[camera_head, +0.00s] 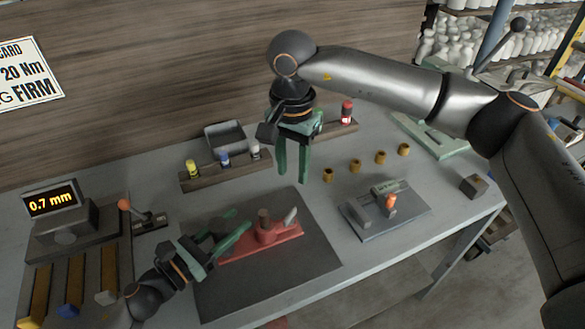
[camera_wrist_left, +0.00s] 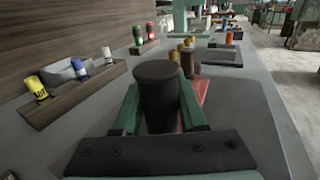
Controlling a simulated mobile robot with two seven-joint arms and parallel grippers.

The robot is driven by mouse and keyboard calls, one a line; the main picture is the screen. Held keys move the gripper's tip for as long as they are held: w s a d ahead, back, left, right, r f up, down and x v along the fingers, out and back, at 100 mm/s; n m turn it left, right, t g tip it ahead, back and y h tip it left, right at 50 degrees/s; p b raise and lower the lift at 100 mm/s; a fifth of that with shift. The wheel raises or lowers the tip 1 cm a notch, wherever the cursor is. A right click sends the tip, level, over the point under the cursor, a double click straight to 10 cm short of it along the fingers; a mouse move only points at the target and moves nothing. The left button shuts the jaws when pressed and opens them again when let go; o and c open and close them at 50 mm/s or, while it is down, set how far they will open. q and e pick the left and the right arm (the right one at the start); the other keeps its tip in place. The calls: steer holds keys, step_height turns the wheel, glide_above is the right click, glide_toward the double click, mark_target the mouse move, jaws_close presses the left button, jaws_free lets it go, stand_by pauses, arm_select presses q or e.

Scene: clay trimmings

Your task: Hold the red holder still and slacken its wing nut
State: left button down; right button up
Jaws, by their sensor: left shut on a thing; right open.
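The red holder (camera_head: 270,244) lies on the dark mat, with a brown upright knob (camera_head: 264,218) and a pale grey tab (camera_head: 290,217) on it. I cannot tell which is the wing nut. My left gripper (camera_head: 236,232) is at the holder's left end, shut. In the left wrist view its green fingers (camera_wrist_left: 160,110) flank a dark cylinder (camera_wrist_left: 158,88), seemingly the holder's grip, with the red body (camera_wrist_left: 205,88) partly hidden beyond. My right gripper (camera_head: 293,178) is open and empty above and behind the holder, fingers pointing down, apart from it.
A dark mat (camera_head: 215,298) lies under the holder. A grey plate with an orange-topped fixture (camera_head: 390,203) stands right. Several brass cylinders (camera_head: 355,166) and a wooden rack of small bottles (camera_head: 205,178) stand behind. A display reading 0.7 mm (camera_head: 50,201) is left.

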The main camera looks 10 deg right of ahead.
arm_select(q)
steer(key=shift+c, duration=1.9)
jaws_free()
